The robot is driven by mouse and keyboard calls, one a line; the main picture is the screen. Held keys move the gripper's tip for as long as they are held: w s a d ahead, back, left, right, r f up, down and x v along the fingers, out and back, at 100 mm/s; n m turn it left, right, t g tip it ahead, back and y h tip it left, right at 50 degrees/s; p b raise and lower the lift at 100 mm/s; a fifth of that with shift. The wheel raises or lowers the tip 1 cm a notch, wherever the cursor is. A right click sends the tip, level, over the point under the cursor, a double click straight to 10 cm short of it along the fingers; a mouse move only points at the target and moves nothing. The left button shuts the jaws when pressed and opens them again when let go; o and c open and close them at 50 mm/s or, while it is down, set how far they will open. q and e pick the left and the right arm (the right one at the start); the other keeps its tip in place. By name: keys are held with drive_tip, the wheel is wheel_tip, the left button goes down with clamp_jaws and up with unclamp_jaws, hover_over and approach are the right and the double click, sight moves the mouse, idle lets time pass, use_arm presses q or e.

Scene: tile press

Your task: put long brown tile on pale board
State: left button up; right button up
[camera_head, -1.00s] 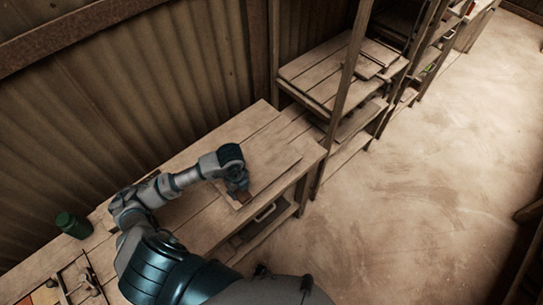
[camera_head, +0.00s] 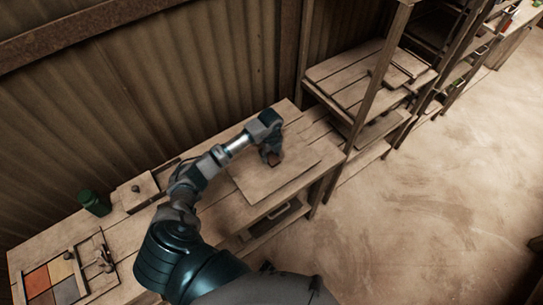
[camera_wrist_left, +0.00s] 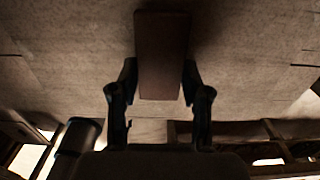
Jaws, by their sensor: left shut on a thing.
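My left gripper (camera_head: 271,155) is over the pale board (camera_head: 262,184) on the workbench. It is shut on the long brown tile (camera_head: 274,160), of which only a small reddish-brown part shows in the head view. In the left wrist view the brown tile (camera_wrist_left: 162,55) is a long dark bar between the two fingers of the gripper (camera_wrist_left: 160,90). A dark shadow lies on the surface beside the tile. I cannot tell whether the tile touches the board. My right gripper is not in view.
A tray of coloured tiles (camera_head: 50,281) lies at the bench's left end. A green jar (camera_head: 94,203) and a knobbed board (camera_head: 139,190) stand near the wall. Wooden shelves (camera_head: 366,75) rise beyond the bench's right end. The floor at right is clear.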

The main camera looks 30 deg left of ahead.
sight(270, 156)
use_arm(q)
drive_tip(key=shift+a+f, duration=0.65)
drive_tip(key=shift+f, duration=0.1)
drive_tip(key=o, duration=1.1)
drive_tip(key=shift+o, duration=0.5)
drive_tip(key=shift+d, duration=0.25)
drive_tip(key=shift+d+r, duration=0.15)
drive_tip(key=shift+d, duration=0.25)
drive_tip(key=shift+d+r, duration=0.1)
drive_tip(key=shift+r, duration=0.3)
wheel_tip(270, 156, up, 11)
drive_tip(key=shift+a, duration=0.35)
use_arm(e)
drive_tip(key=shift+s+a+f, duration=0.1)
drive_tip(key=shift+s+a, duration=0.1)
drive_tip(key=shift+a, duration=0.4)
